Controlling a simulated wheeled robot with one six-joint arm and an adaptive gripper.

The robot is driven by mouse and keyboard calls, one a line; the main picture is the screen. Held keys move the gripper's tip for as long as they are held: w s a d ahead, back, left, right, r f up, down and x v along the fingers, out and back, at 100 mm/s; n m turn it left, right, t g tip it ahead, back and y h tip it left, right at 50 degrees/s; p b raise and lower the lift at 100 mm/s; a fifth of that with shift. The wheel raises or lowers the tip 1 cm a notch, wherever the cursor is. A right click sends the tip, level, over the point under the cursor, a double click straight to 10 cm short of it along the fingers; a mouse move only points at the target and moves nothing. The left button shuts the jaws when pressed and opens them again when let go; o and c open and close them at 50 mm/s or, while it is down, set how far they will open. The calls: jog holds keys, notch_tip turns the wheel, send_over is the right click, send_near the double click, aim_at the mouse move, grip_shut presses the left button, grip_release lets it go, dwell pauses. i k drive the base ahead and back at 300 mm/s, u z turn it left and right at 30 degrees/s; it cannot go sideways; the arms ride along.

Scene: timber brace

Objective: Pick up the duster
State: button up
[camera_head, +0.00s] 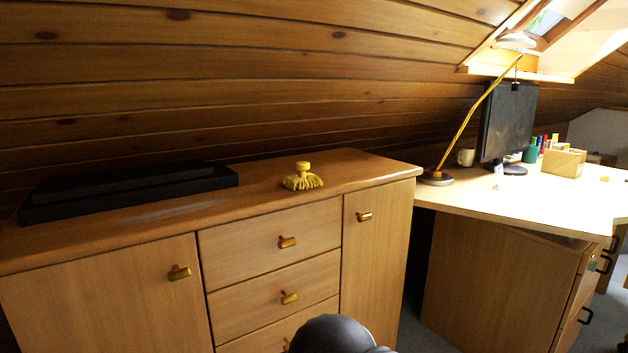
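A yellow duster (303,181) with a short knob handle and a fringed lower part stands on top of the wooden sideboard (260,199), right of the middle of its top. The handle points up and the fringe rests on the wood. Nothing touches the duster. A dark rounded part of my own arm shows at the bottom centre of the view, in front of the sideboard. My gripper's fingers do not show.
A long black device (130,190) lies on the sideboard left of the duster. Sloping wood panelling (250,90) hangs low behind. To the right stands a desk (560,205) with a lamp (468,125), a monitor (508,122) and a mug (465,157). The sideboard top around the duster is clear.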

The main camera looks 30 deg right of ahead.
aim_at(302, 181)
jog(key=z, duration=0.85)
jog(key=k, duration=1.1)
jog(key=z, duration=1.15)
jog(key=i, duration=1.45)
jog(key=u, duration=1.45)
jog(key=i, duration=0.65)
jog(key=u, duration=0.75)
